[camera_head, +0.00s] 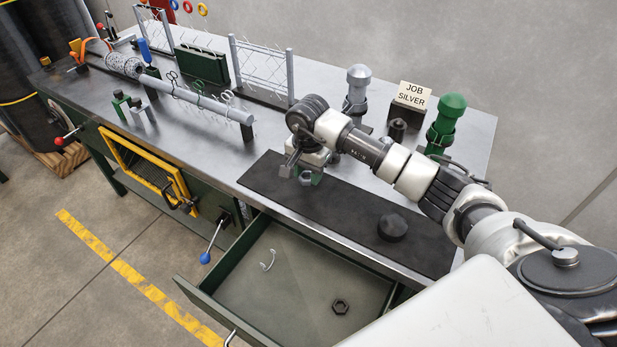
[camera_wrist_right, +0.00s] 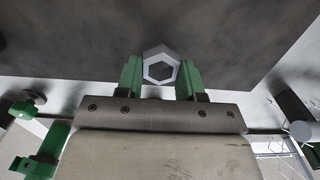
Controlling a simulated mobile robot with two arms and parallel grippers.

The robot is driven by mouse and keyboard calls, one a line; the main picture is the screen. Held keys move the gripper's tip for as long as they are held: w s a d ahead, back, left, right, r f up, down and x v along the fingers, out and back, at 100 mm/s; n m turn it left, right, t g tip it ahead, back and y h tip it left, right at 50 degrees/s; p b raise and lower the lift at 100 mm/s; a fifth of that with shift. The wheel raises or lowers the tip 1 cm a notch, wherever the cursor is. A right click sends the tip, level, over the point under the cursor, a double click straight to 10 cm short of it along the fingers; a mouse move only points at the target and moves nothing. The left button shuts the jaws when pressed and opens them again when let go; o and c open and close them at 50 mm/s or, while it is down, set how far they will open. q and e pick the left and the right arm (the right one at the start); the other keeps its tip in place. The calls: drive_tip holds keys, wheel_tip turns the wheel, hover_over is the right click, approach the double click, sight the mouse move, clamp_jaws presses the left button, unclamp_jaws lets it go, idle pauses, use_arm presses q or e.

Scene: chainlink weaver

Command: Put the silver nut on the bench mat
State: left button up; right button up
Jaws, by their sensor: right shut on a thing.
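The silver nut (camera_wrist_right: 160,52) is between the green fingers of my right gripper (camera_wrist_right: 160,75), near their tips, in the right wrist view. It also shows in the head view (camera_head: 306,180) under the wrist. The right gripper (camera_head: 302,174) is shut on it over the left part of the dark bench mat (camera_head: 345,205). The mat also fills the background of the wrist view (camera_wrist_right: 230,40). Whether the nut touches the mat or is slightly above it, I cannot tell. My left gripper is not in view.
A dark rounded lump (camera_head: 392,228) sits on the mat's right part. The open drawer (camera_head: 232,262) in front holds a dark nut (camera_head: 341,307) and a wire hook (camera_head: 268,261). Behind the arm stand a silver post (camera_head: 357,85), a green post (camera_head: 446,120) and a JOB SILVER sign (camera_head: 414,94).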

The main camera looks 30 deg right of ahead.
sight(308, 181)
wheel_tip(308, 181, down, 2)
drive_tip(key=shift+s+f+p, duration=0.1)
drive_tip(key=shift+f+p, duration=0.1)
drive_tip(key=shift+p, duration=0.1)
drive_tip(key=shift+f, duration=0.3)
drive_tip(key=o, duration=0.9)
drive_tip(key=shift+o, duration=0.2)
drive_tip(key=shift+r, duration=0.3)
wheel_tip(308, 181, up, 12)
drive_tip(key=b, duration=0.2)
drive_tip(key=shift+b, duration=0.35)
drive_tip(key=shift+f, duration=0.15)
